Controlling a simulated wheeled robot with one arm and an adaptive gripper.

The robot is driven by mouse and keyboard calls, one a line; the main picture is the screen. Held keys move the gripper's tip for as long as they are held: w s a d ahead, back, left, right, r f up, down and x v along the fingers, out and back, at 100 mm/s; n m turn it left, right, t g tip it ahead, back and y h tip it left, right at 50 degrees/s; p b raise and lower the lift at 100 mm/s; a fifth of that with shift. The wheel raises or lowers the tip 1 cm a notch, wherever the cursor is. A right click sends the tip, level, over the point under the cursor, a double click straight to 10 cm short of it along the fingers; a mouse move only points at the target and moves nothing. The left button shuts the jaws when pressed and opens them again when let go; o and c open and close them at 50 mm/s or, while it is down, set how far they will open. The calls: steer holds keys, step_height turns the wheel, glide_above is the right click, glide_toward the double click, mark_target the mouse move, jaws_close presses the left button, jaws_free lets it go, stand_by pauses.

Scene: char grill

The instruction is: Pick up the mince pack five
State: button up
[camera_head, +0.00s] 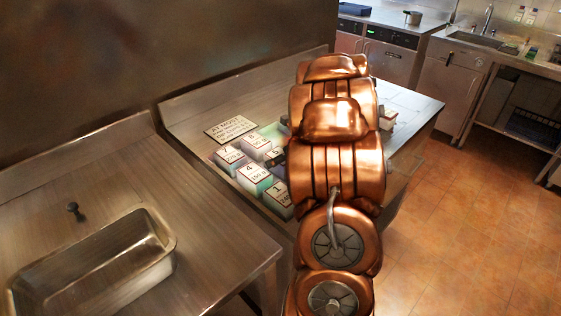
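Several white packs with printed labels stand in a block on the steel counter, left of my copper arm. Those labelled 7 (229,156), 8 (256,143), 4 (252,175) and 1 (278,195) show. The spot right of pack 4 and below pack 8, where a label that looks like 5 (275,152) just shows, is mostly covered by my arm and a small dark part. That dark part may belong to my gripper (279,158). The rest of the gripper is hidden behind the arm, so its fingers and any grip cannot be made out.
A sign starting "AT MOST" (230,127) lies behind the packs near the wall. A small item (388,120) sits right of my arm. An empty steel pan (95,265) is at the lower left. The tiled floor (470,220) at right is clear.

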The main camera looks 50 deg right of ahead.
steer(key=shift+p+x, duration=0.4)
steer(key=shift+x, duration=1.2)
steer(key=shift+s, duration=0.1)
steer(key=c, duration=1.4)
